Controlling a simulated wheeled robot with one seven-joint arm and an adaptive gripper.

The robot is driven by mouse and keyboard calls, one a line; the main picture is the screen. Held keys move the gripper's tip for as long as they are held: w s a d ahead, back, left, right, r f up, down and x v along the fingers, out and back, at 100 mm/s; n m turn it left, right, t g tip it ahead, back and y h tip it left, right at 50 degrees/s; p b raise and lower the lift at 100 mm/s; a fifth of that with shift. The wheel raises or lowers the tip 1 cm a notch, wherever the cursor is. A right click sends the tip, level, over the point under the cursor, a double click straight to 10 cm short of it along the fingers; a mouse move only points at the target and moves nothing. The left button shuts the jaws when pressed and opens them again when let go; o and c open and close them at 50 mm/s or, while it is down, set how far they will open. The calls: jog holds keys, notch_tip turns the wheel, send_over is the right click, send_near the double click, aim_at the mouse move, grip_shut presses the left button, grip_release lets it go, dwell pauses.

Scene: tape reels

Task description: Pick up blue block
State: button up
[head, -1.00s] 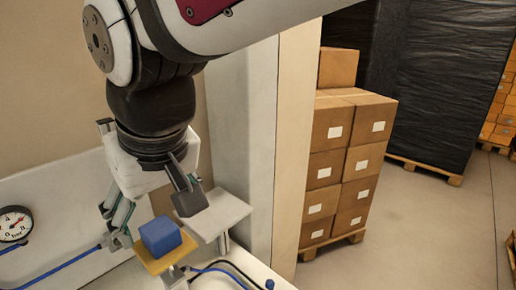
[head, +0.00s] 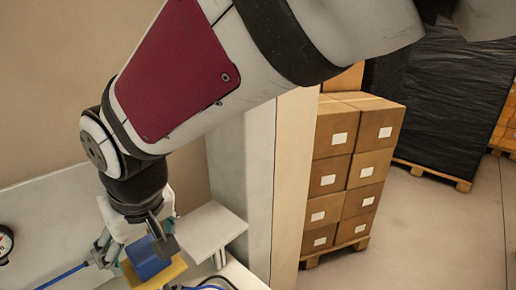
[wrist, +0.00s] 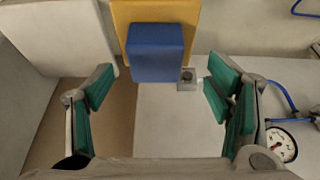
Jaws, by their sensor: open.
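The blue block (head: 148,258) sits on a small yellow platform (head: 172,272) in the head view. In the wrist view the blue block (wrist: 157,52) is at the top middle, on the yellow platform (wrist: 185,10). My gripper (wrist: 155,92) is open, with its green-padded fingers wide apart on either side below the block in the picture. Nothing is between the fingertips. In the head view my gripper (head: 140,240) is close to the block and partly covers it.
A raised light-grey plate (head: 208,229) stands right beside the yellow platform. A pressure gauge (wrist: 281,144) with blue hoses is on the other side. Stacked cardboard boxes (head: 345,170) and a dark wrapped pallet (head: 435,110) stand farther back on the floor.

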aim_at(146, 248)
jog(key=x, duration=0.3)
jog(key=p+x, duration=0.1)
jog(key=x, duration=0.1)
jog(key=shift+w, duration=0.35)
jog(key=shift+r, duration=0.1)
jog(key=c, duration=1.5)
jog(key=shift+r, duration=0.1)
